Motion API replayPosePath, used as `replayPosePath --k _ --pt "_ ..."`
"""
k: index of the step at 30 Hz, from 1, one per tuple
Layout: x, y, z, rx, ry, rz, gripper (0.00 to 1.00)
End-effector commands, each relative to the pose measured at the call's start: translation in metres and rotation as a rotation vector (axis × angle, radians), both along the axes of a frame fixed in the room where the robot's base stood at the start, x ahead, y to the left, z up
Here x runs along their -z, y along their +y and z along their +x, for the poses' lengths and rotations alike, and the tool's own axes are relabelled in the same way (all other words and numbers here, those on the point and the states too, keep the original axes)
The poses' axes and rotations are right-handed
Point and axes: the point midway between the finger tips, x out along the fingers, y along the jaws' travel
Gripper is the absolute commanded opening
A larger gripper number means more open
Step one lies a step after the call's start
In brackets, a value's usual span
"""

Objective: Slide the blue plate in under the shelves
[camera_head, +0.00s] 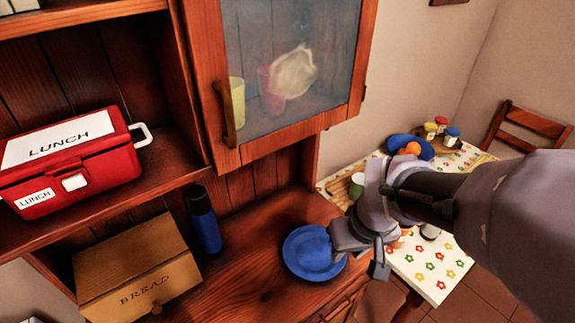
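The blue plate (308,254) lies flat on the wooden counter of the cabinet, near its right end and in front of the back panel. My gripper (362,252) is at the plate's right edge and overlaps it in the picture. Its two fingers look apart, with nothing clearly between them. I cannot tell whether a finger touches the rim. The shelves are above the counter: an open shelf (165,178) at left and a glass-door cabinet (240,153) above the plate.
A dark blue bottle (205,222) and a brown bread box (135,270) stand on the counter left of the plate. A red lunch box (75,160) sits on the open shelf. Right of the counter is a table (425,275) with dishes and jars. Counter between bottle and plate is clear.

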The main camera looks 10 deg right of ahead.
Motion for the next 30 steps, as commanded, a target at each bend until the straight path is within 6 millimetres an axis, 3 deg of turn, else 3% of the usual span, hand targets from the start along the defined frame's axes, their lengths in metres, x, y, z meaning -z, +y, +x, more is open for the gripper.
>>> replayPosePath --k 1,4,7,14,26,30 --pt "0.021 -0.013 0.01 -0.082 0.073 -0.029 0.2" --pt "0.067 -0.034 0.022 -0.254 0.165 -0.069 0.0" --pt "0.1 -0.046 0.025 -0.367 0.215 -0.081 0.0" --pt "0.136 -0.05 0.024 -0.418 0.236 -0.084 0.0" --pt "0.223 -0.049 0.023 -0.415 0.237 -0.082 0.0" --pt "0.217 -0.038 0.047 -0.416 0.233 -0.085 0.0"
